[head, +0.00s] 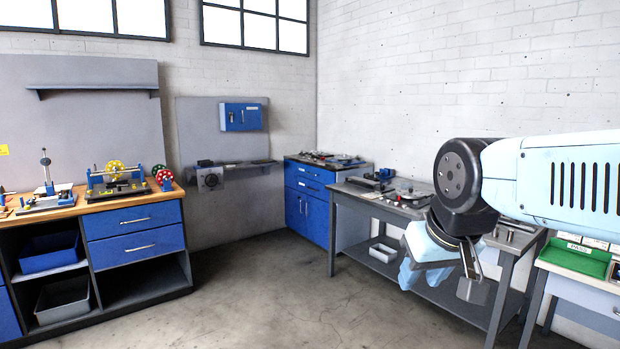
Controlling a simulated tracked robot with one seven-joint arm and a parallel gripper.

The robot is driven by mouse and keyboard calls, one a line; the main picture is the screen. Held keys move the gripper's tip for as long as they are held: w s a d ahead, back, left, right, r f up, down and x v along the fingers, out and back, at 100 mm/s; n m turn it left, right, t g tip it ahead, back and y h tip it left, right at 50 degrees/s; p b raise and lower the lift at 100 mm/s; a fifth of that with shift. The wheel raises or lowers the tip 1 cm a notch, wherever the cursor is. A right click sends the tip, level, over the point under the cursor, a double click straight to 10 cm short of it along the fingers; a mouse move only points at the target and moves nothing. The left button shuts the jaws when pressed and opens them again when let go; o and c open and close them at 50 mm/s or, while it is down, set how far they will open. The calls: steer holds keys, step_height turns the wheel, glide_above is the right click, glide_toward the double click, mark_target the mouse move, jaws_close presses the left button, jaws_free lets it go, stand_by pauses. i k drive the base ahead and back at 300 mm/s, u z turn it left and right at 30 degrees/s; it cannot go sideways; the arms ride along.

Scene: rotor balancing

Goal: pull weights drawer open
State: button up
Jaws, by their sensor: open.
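Two blue drawers with silver handles are in the left workbench, an upper one (133,219) and a lower one (137,245); both look shut. A blue corner cabinet (308,205) at the back also has drawer fronts with small pale labels, and they look shut. The labels are too small to read, so I cannot tell which is the weights drawer. My gripper (472,275) is open at the right, in front of the grey table and far from all these drawers. Part of it is hidden by my wrist, and no object shows between its fingers.
The left workbench top (90,207) holds a rotor stand (117,178) with coloured discs. A grey table (352,191) with tools and a lower shelf stands behind my arm. A green tray (577,258) is at the far right. The concrete floor (260,290) between is clear.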

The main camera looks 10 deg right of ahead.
mark_target(319, 174)
steer(key=z, duration=0.2)
steer(key=i, duration=2.05)
steer(key=z, duration=0.5)
steer(key=i, duration=1.25)
steer(key=u, duration=0.45)
steer(key=i, duration=1.1)
steer(key=u, duration=0.85)
steer(key=i, duration=1.85)
steer(key=u, duration=0.1)
